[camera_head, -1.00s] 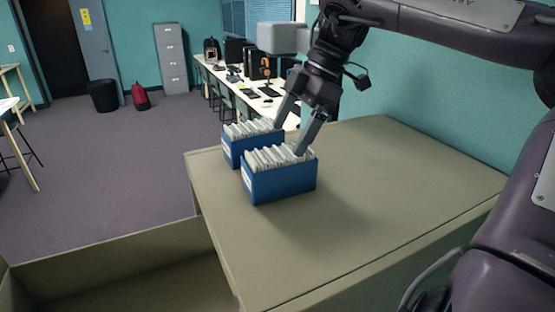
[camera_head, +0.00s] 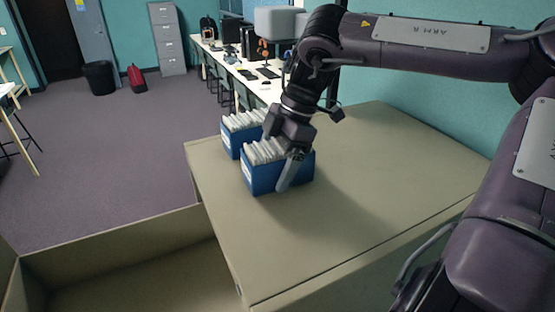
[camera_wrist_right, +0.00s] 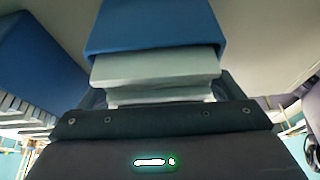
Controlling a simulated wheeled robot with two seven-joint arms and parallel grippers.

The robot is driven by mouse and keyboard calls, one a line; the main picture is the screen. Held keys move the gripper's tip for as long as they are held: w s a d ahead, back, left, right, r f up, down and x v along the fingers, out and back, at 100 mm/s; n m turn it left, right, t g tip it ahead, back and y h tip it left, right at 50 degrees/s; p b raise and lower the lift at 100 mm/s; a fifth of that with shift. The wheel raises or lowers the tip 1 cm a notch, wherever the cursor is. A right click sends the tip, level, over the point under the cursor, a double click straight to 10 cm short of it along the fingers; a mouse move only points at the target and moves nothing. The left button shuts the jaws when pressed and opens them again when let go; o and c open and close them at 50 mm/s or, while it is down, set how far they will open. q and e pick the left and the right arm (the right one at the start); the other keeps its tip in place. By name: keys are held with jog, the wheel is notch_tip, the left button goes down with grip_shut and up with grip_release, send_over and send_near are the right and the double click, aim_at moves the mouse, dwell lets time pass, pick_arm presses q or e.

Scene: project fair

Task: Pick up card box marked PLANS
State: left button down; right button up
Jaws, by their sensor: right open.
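Two blue card boxes full of white cards stand side by side on a beige cabinet top. The nearer box (camera_head: 262,179) has my right gripper (camera_head: 280,160) directly over it. One finger reaches down in front of its near side; the other finger is hidden, and contact cannot be made out. The farther box (camera_head: 231,146) stands just behind and left. In the right wrist view the box below the gripper (camera_wrist_right: 155,28) is centred, with its cards near the palm, and the other box (camera_wrist_right: 35,60) is at the left. Markings on the boxes are too small to read. My left gripper is not in view.
The cabinet top (camera_head: 370,170) is clear to the right of the boxes. An open drawer-like compartment (camera_head: 120,240) lies lower left. Desks with computers (camera_head: 245,80), a filing cabinet (camera_head: 167,40), a black bin (camera_head: 100,77) and a red bag (camera_head: 136,78) are farther back.

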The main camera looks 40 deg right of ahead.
jog(key=shift+f, duration=0.2)
jog(key=shift+c, duration=0.5)
jog(key=c, duration=1.2)
